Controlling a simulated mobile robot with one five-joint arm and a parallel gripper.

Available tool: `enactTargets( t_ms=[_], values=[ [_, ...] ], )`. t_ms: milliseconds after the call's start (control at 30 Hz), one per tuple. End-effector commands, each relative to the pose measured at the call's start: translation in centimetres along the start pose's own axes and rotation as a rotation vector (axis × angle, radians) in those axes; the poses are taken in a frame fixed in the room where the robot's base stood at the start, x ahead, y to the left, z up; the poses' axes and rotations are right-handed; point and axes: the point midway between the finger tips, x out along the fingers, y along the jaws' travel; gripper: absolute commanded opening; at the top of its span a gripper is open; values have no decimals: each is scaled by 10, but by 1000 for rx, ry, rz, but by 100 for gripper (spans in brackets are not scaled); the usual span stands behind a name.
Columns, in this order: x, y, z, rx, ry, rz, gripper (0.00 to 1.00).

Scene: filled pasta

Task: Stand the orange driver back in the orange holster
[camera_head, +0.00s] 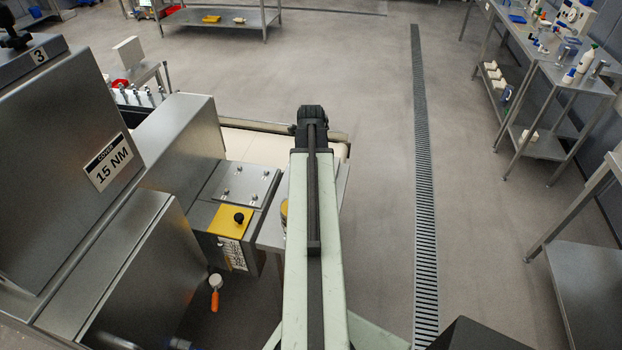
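A small orange handle (215,300) with a pale round end hangs or lies low beside the steel machine at the lower left. It may be the orange driver, but it is too small to be sure. I cannot make out an orange holster. My pale green arm runs up the middle of the view and ends in a dark block. No gripper fingers show, and the arm hides what is directly beneath it.
A steel machine (160,262) with a "15 NM" sign (108,162) and a yellow plate (231,221) fills the left. A pale belt (250,146) lies behind my arm. Steel benches (575,82) stand at right. The floor (375,110) between is clear, with a drain grate (423,180).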

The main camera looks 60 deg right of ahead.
Motion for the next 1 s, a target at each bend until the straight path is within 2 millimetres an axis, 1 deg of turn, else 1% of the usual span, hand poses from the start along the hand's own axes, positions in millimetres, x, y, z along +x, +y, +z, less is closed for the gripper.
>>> enactTargets(
  t_ms=[367,633,667,700,733,1000],
  values=[
    [7,0,0,0,0,0,0],
    [7,0,0,0,0,0,0],
    [7,0,0,0,0,0,38],
    [7,0,0,0,0,0,49],
    [7,0,0,0,0,0,57],
    [7,0,0,0,0,0,57]
  ],
)
